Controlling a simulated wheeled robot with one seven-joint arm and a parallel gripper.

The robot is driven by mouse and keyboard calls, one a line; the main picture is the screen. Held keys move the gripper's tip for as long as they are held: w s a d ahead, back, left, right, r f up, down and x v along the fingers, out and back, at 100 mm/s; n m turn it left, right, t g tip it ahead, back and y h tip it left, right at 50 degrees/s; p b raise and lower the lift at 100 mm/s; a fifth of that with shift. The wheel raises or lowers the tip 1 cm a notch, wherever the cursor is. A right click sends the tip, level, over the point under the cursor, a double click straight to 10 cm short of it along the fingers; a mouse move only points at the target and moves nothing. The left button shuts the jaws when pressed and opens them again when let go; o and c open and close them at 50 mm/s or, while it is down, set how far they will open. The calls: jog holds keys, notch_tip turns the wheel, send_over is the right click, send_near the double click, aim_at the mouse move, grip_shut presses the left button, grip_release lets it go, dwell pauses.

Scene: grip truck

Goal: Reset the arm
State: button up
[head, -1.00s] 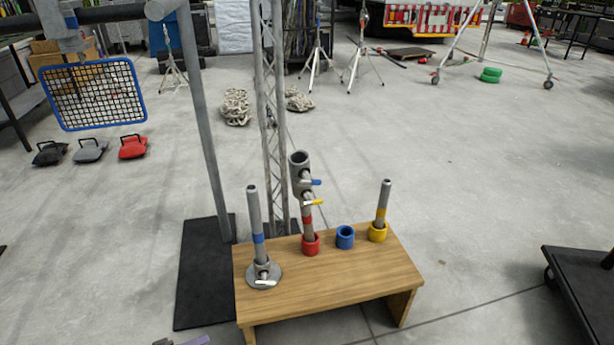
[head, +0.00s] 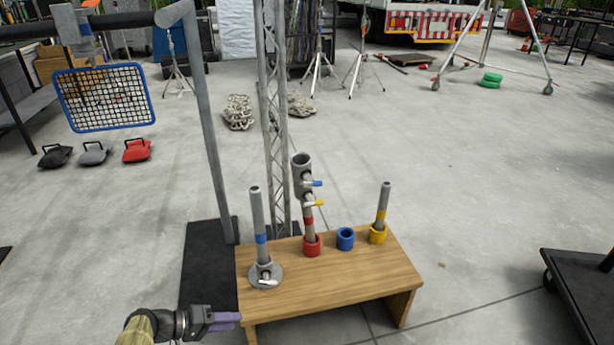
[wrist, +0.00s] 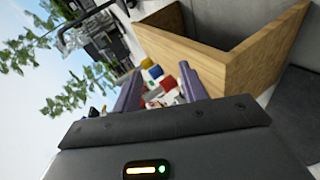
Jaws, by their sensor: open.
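My gripper (head: 226,321) is at the lower left in the head view, beside the left front edge of the wooden bench (head: 335,287). Its purple fingers point to the right. In the wrist view my gripper (wrist: 158,92) shows two purple fingers held apart, with nothing between them. The bench's wooden side (wrist: 205,57) shows beyond the fingers there. My arm's forearm shows at the bottom left in the head view.
On the bench stand a blue-banded tube (head: 258,215) in a round base, a grey tube with a red band (head: 309,225) in a red cup, an empty blue cup (head: 346,239) and a yellow-banded tube (head: 382,205). A truss (head: 275,130) stands behind. A dark cart (head: 580,285) is at right.

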jog(key=w+d+r+m+g+y+p, duration=0.1)
jog(key=w+d+r+g+y, duration=0.15)
jog(key=d, duration=0.45)
jog(key=w+d+r+g+y, duration=0.1)
jog(key=d+r+g+y, duration=0.1)
jog(key=d+r, duration=0.35)
jog(key=w+d+r+m+g+y+p, duration=0.1)
jog(key=d+r+g+y, duration=0.1)
jog(key=d, duration=0.6)
jog(key=s+d+r+t+y+p, duration=0.2)
jog(key=s+d+r+t+y, duration=0.25)
jog(key=s+d+r, duration=1.05)
notch_tip(320, 180, up, 37)
jog(key=w+p, duration=0.1)
jog(key=p, duration=3.7)
jog(key=shift+d+f+y, duration=0.15)
jog(key=shift+d+y, duration=0.15)
jog(key=shift+y, duration=0.1)
